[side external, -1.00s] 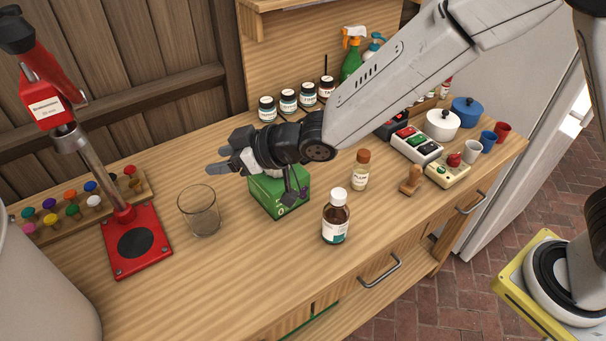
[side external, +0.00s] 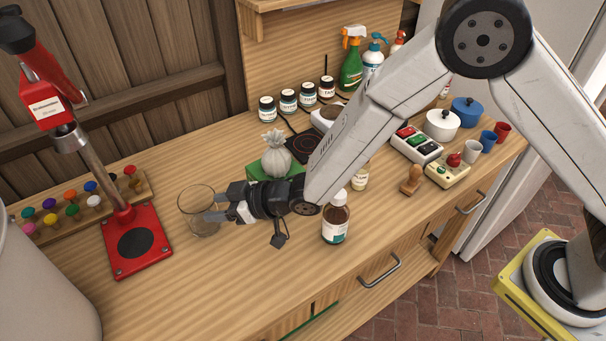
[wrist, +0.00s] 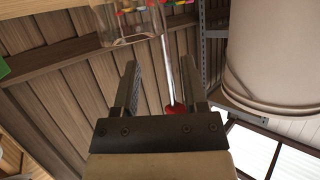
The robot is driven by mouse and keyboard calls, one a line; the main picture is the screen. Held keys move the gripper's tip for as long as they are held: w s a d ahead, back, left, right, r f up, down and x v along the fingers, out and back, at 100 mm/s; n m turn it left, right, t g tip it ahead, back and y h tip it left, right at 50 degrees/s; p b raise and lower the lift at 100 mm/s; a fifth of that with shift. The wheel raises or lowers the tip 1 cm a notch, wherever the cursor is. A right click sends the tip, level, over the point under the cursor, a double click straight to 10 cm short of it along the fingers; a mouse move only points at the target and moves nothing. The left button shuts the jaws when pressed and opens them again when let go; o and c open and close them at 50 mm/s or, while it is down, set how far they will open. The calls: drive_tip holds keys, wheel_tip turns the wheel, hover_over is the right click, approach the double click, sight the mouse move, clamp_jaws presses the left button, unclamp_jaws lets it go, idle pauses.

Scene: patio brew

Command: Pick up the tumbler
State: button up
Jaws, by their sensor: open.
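The tumbler (side external: 190,214) is a clear, empty-looking glass standing upright on the wooden worktop, left of the green box. My gripper (side external: 215,203) is open and reaches toward it from the right. In the side view its fingertips overlap the glass's right part; I cannot tell whether they touch it. In the wrist view the tumbler (wrist: 125,28) shows at the top, beyond the fingertips and toward the left finger. The space between the fingers of my gripper (wrist: 165,68) is empty there.
A red press stand (side external: 137,240) is left of the tumbler, with a rack of colored pegs (side external: 75,207) behind it. A brown bottle (side external: 336,218) stands to the right, near my wrist. The front worktop is clear.

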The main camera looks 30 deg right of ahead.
sight(197, 227)
drive_tip(key=shift+x, duration=1.1)
drive_tip(key=shift+w+a+f, duration=0.1)
drive_tip(key=shift+x, duration=2.45)
clamp_jaws()
